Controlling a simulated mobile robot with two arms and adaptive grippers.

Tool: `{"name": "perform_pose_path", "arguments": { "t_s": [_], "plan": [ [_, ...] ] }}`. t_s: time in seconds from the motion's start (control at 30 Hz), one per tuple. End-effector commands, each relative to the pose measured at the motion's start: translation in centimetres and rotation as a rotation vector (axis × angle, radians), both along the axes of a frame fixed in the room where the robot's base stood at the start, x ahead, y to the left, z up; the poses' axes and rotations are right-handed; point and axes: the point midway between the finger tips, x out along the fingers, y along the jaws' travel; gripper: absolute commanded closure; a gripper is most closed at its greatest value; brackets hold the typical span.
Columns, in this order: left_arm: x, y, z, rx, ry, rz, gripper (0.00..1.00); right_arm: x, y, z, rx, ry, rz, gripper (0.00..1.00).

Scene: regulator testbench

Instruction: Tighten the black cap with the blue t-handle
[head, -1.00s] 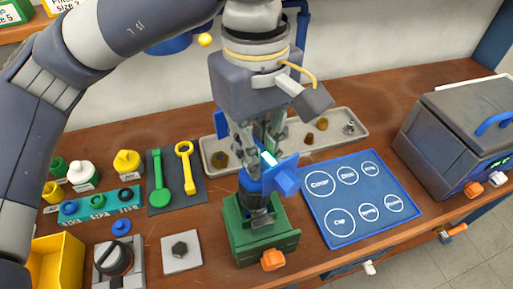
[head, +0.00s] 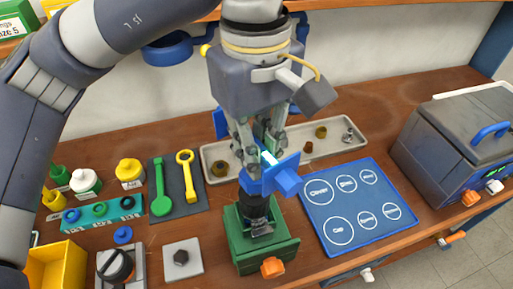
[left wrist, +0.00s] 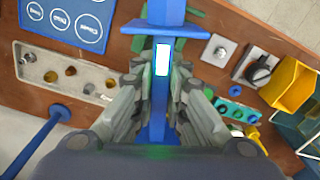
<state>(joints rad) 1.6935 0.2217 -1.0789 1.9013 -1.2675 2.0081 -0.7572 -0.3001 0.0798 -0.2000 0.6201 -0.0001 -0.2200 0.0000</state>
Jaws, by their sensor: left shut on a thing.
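My left gripper (head: 262,150) is shut on the blue t-handle (head: 286,181) and holds it upright above the green fixture (head: 266,252). The handle's lower blue part sits right over the black cap (head: 259,211), in line with it. I cannot tell whether it is engaged or only close above. In the left wrist view, the blue t-handle (left wrist: 180,30) runs between my left fingers (left wrist: 160,95), and the fixture is mostly hidden behind it. My right gripper does not show.
A blue mat with labelled circles (head: 350,238) lies to the right, and a metal tray (head: 337,148) with small fittings stands behind. Green and yellow wrenches (head: 162,200), bottles, a teal ring holder and a yellow bin are to the left. A grey machine (head: 455,140) stands far right.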

Motion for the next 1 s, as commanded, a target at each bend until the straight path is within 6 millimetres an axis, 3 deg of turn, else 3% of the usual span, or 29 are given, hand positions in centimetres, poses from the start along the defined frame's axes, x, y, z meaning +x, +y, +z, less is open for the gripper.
{"name": "perform_pose_path", "arguments": {
  "t_s": [0.33, 1.0],
  "plan": [
    [0.0, 0.0, 1.1, -0.001, -0.002, 0.0, 1.0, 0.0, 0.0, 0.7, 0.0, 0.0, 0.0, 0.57],
    [0.0, 0.0, 5.6, 0.0, -0.001, 0.0, 1.0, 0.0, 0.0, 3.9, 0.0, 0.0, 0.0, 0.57]
  ]
}}
